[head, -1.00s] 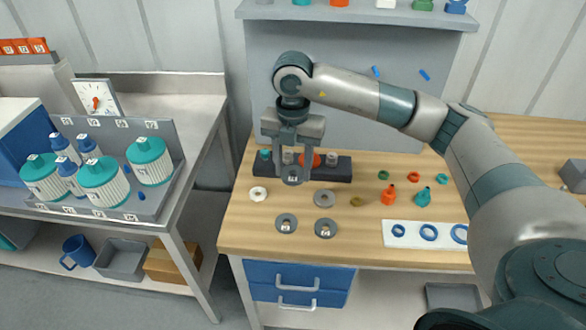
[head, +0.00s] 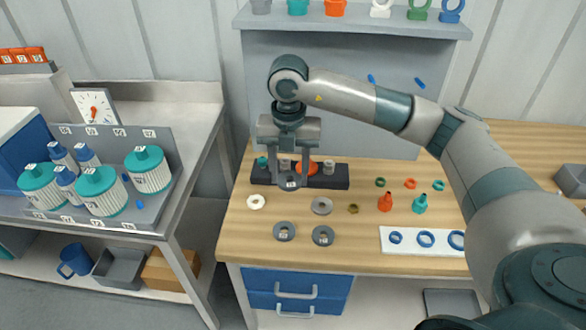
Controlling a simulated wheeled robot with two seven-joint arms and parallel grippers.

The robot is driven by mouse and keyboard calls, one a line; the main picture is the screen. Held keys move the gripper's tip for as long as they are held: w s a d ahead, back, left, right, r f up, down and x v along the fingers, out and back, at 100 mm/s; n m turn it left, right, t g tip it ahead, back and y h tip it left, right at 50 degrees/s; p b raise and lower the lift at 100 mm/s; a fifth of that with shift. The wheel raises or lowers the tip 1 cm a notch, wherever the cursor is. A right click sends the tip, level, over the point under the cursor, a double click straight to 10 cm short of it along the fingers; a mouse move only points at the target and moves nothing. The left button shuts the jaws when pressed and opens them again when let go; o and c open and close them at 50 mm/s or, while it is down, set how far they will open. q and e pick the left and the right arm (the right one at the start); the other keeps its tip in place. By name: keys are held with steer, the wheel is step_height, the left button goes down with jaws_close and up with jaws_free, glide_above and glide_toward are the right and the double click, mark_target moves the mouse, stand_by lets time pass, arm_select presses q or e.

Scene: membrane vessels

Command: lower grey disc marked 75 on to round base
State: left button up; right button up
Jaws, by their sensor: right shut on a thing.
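My right gripper (head: 289,178) points straight down, its fingers shut on a small grey disc (head: 289,184). The disc is in front of the dark rack (head: 335,183) and appears above the wooden table; any number on it is too small to read. A flat grey ring (head: 322,205) lies on the table to the right of the held disc. Two round grey pieces with small marked centres, one on the left (head: 284,231) and one on the right (head: 323,236), lie nearer the front edge. I cannot tell which is the round base. My left gripper is not in view.
A white ring (head: 256,201) lies at the left. Orange (head: 385,202) and teal (head: 419,204) fittings stand to the right, behind a white strip (head: 405,248) with blue rings. The rack holds several small parts. Bare wood (head: 265,248) shows along the front.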

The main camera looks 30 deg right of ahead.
steer(key=n, duration=0.3)
steer(key=s+a+n, duration=0.1)
steer(key=n, duration=0.1)
steer(key=shift+a+f, duration=0.1)
steer(key=shift+f, duration=0.1)
steer(key=s+a+f+m, duration=0.1)
steer(key=s+a+m, duration=0.2)
steer(key=m, duration=1.4)
steer(key=s+a+f+m+b, duration=0.1)
steer(key=s+a+m, duration=0.2)
steer(key=m, duration=1.4)
steer(key=s, duration=0.3)
steer(key=shift+s, duration=0.25)
steer(key=shift+a, duration=0.1)
